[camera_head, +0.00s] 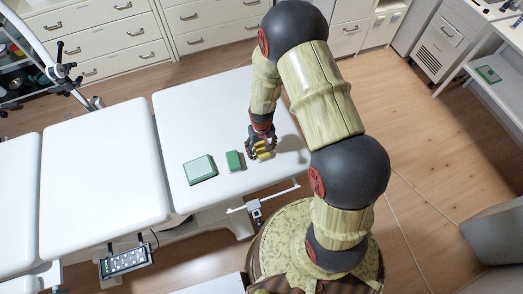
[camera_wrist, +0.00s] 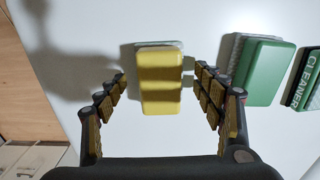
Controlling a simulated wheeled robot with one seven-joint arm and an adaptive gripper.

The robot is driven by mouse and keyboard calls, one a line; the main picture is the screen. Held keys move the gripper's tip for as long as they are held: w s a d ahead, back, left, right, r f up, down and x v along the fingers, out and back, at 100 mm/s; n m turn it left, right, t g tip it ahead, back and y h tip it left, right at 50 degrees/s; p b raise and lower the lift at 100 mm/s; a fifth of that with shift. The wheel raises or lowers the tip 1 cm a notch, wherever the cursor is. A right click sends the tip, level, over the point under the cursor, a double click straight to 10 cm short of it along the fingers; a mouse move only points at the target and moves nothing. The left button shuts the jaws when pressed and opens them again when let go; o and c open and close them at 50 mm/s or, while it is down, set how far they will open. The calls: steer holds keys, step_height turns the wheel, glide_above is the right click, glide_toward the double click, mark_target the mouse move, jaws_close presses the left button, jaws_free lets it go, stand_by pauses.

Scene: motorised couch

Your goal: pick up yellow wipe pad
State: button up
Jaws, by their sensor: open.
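The yellow wipe pad (camera_wrist: 160,84) lies on the white couch top, and a grey layer shows at its far edge in the wrist view. My gripper (camera_wrist: 162,80) is open, with one segmented finger to the left of the pad and one to the right. Neither finger appears to touch the pad. In the head view, my gripper (camera_head: 262,150) is low over the couch, and the yellow pad (camera_head: 264,154) shows partly behind the fingers.
A green pad (camera_head: 235,160) lies just left of my gripper; it also shows in the wrist view (camera_wrist: 264,72). A larger green box (camera_head: 200,169) lies farther left; its "CLEANER" label shows in the wrist view (camera_wrist: 306,82). The couch (camera_head: 190,112) is otherwise clear behind them.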

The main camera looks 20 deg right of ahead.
mark_target(262, 148)
steer(key=shift+c, duration=0.2)
steer(key=c, duration=1.3)
steer(key=shift+r, duration=0.15)
steer(key=shift+w+r, duration=0.1)
steer(key=shift+r, duration=0.4)
step_height(262, 148, up, 2)
steer(key=shift+r+p, duration=0.2)
steer(key=shift+p, duration=0.1)
steer(key=s+r, duration=0.3)
steer(key=s, duration=0.1)
steer(key=s+r+p, duration=0.1)
steer(key=s+r, duration=0.2)
steer(key=s, duration=0.2)
steer(key=s+r, duration=0.3)
steer(key=s, duration=0.2)
steer(key=shift+s+r, duration=0.1)
steer(key=shift+r, duration=0.1)
